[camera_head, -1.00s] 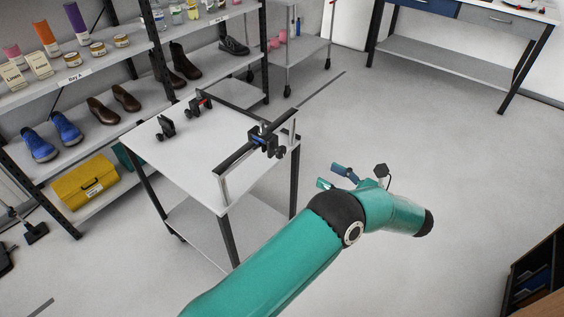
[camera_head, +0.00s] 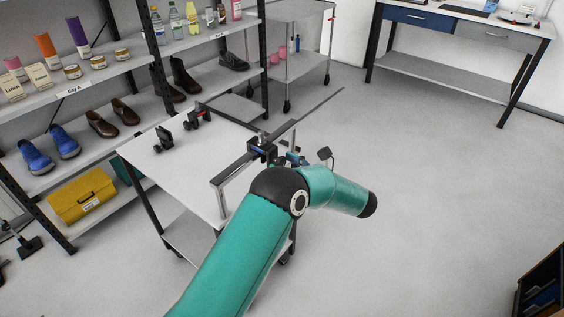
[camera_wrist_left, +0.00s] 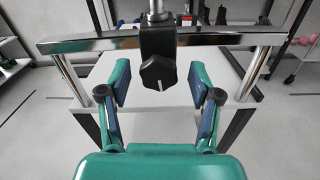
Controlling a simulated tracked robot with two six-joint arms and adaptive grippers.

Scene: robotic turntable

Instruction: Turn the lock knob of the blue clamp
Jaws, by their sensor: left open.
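The blue clamp (camera_head: 263,149) sits on the metal rail (camera_head: 229,171) at the near right side of the small white table (camera_head: 185,176). My left gripper (camera_head: 295,158) is at the clamp's right side. In the wrist view my left gripper (camera_wrist_left: 160,78) is open, its fingertips left and right of the knob with gaps showing. The right gripper is out of view.
A red-marked clamp (camera_head: 199,114) and a black clamp (camera_head: 163,138) stand at the table's back edge. A shelf rack (camera_head: 110,75) with shoes and jars is behind. The floor at the right (camera_head: 440,210) is clear.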

